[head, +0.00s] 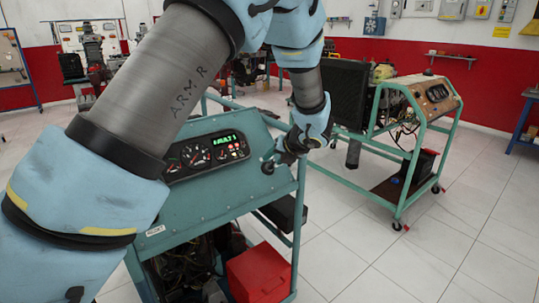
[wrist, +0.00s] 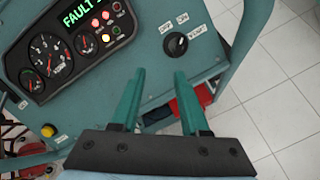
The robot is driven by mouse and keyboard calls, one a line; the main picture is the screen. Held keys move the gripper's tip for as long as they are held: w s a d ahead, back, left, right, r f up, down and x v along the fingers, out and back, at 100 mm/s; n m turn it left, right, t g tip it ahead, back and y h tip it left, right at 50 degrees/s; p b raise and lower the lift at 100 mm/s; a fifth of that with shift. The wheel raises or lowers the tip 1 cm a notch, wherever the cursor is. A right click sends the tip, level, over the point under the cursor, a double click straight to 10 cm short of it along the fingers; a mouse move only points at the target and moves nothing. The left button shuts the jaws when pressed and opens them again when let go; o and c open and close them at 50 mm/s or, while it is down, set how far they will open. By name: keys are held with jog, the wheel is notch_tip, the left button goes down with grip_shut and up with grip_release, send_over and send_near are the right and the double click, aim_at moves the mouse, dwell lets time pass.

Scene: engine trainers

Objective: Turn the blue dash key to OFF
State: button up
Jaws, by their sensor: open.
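The dash key switch (wrist: 176,44) is a dark round knob on the teal dash panel (head: 222,203), beside small OFF, ON and START labels in the wrist view. Its colour looks nearly black there, and I cannot tell which label it points to. My gripper (wrist: 158,80) is open and empty, its two teal fingers apart. In the wrist view the key lies beyond the fingertips, nearer the right finger, and is not between them. In the head view my gripper (head: 275,161) is at the panel's right edge, where wrist and fingers partly hide the key area.
Gauges and a green lit display (wrist: 82,14) with warning lamps sit left of the key. A yellow button (wrist: 48,130) is at lower left. A teal frame tube (wrist: 250,35) rises right of the key. A red box (head: 258,273) is below. Another engine trainer (head: 395,140) stands behind right.

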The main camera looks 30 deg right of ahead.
aim_at(274, 163)
jog(key=w+d+f+p, duration=0.1)
jog(key=w+f, duration=0.1)
jog(key=w+d+f+m, duration=0.1)
jog(key=w+f, duration=0.1)
jog(key=w, duration=0.1)
jog(key=w+d+f+m+p, duration=0.1)
jog(key=w+f, duration=0.1)
jog(key=w, duration=0.1)
jog(key=shift+d+f+h+p, duration=0.2)
jog(key=shift+f+h+p, duration=0.05)
jog(key=shift+h+p, duration=0.15)
jog(key=shift+c, duration=0.2)
grip_shut()
